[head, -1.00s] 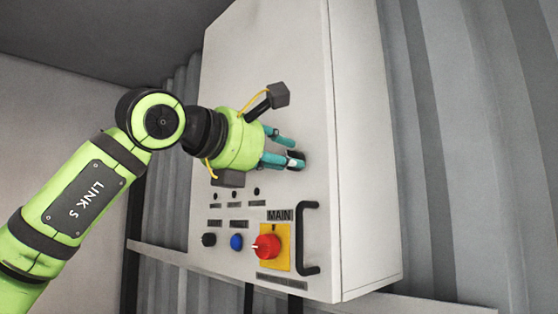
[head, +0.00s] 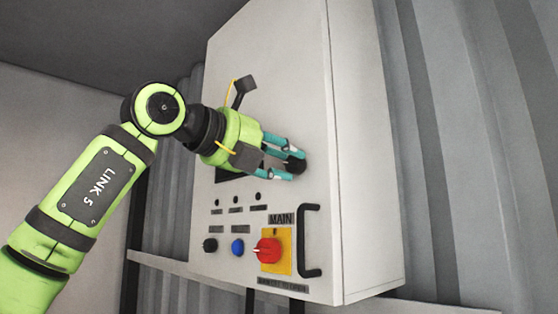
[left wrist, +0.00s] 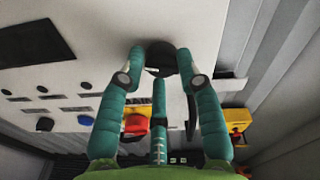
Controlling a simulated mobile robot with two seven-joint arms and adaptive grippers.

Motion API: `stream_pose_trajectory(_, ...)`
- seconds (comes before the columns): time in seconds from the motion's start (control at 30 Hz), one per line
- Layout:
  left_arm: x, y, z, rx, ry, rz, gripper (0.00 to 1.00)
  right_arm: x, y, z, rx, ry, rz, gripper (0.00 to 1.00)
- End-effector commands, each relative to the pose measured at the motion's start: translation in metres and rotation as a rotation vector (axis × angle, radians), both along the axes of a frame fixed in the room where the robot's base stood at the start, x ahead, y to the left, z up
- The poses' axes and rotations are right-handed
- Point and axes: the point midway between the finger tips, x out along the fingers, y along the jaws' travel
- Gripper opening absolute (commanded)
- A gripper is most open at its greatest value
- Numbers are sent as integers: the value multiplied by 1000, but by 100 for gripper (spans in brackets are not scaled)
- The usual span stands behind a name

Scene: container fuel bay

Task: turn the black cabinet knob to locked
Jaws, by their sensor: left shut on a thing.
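The black cabinet knob (head: 298,165) is a round dark knob on the front of the pale grey cabinet (head: 270,60), above the MAIN switch. My left gripper (head: 291,162) is shut on it with its teal fingers, coming from the left. In the left wrist view the knob (left wrist: 160,60) sits between the fingertips (left wrist: 159,68), which touch its sides. The fingers hide much of the knob, and I cannot read any mark of its position. My right gripper is not in view.
Below are a red MAIN switch (head: 267,250) on a yellow plate, a blue button (head: 237,246) and a smaller black control (head: 210,245). A black handle (head: 309,241) stands out right of the switch. Corrugated wall (head: 460,150) lies behind the cabinet.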

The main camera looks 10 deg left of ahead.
Motion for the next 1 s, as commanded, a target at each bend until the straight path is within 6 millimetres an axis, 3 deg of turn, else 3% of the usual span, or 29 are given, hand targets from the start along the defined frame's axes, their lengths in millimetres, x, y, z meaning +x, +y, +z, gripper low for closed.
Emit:
stream_pose_trajectory(0.43,-1,2,6,-235,133,0,2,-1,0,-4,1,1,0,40)
stream_pose_trajectory(1.0,-1,3,7,-283,164,0,2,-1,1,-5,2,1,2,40)
